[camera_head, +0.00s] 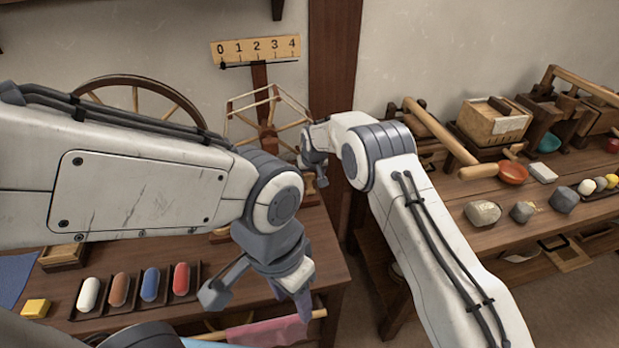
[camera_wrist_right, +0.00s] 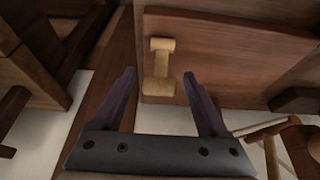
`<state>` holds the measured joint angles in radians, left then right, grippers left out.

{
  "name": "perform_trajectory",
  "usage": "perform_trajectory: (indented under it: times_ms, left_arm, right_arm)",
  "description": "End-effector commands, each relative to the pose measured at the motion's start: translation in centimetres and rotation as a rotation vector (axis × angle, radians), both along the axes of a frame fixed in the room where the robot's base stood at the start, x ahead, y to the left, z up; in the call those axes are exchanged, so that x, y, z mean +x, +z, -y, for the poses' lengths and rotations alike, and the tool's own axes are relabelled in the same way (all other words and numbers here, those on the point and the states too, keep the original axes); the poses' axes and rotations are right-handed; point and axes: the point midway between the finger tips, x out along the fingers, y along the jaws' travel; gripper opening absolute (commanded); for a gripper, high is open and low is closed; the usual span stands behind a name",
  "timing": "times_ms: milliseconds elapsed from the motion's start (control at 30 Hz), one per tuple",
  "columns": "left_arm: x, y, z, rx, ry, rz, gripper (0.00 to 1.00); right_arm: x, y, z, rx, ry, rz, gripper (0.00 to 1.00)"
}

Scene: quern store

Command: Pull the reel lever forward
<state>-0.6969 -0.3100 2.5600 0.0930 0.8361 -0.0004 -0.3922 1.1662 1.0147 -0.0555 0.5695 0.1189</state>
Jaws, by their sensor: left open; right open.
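The reel (camera_head: 268,125), a light wooden frame on a dark post, stands at the back of the left table below a numbered scale. A pale wooden lever (camera_wrist_right: 159,68) shows in the right wrist view against a brown board. My right gripper (camera_wrist_right: 159,76) is open, and the lever appears between its two fingers, beyond or level with their tips; I cannot tell which, and no contact shows. In the head view the right gripper (camera_head: 316,172) is beside the reel's right side, and the lever is mostly hidden. My left gripper (camera_head: 258,300) is open and empty over the left table's front.
A spinning wheel (camera_head: 135,85) is behind my left arm. Several coloured rolls (camera_head: 150,285) lie in trays on the left table, with a yellow block (camera_head: 35,308) beside them. A wooden post (camera_head: 333,60) rises behind the right gripper. The right table (camera_head: 500,225) holds querns, bowls and stones.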

Motion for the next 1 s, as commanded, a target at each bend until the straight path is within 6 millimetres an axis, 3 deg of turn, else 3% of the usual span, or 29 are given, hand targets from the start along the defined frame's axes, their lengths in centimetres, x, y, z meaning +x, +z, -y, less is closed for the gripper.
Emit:
perform_trajectory:
  times_ms: [67, 200, 267, 667, 1000]
  left_arm:
    - [0.0, 0.0, 0.0, 0.0, 0.0, 0.0, 0.5]
    - [0.0, 0.0, 0.0, 0.0, 0.0, 0.0, 0.5]
    - [0.0, 0.0, 0.0, 0.0, 0.0, 0.0, 0.5]
    - [0.0, -1.0, 0.0, 0.0, 0.0, 0.0, 0.5]
    - [0.0, -4.8, 0.0, 0.0, 0.0, 0.0, 0.5]
  right_arm:
    - [0.0, 0.0, 0.0, 0.0, 0.0, 0.0, 0.72]
    - [0.0, 0.0, 0.0, 0.0, 0.0, 0.0, 0.19]
    - [0.0, 0.0, 0.0, 0.0, 0.0, 0.0, 0.0]
    - [-0.3, -0.1, 0.0, 0.013, -0.001, 0.039, 0.0]
    - [-0.8, -0.3, 0.2, 0.051, 0.0, 0.155, 0.0]
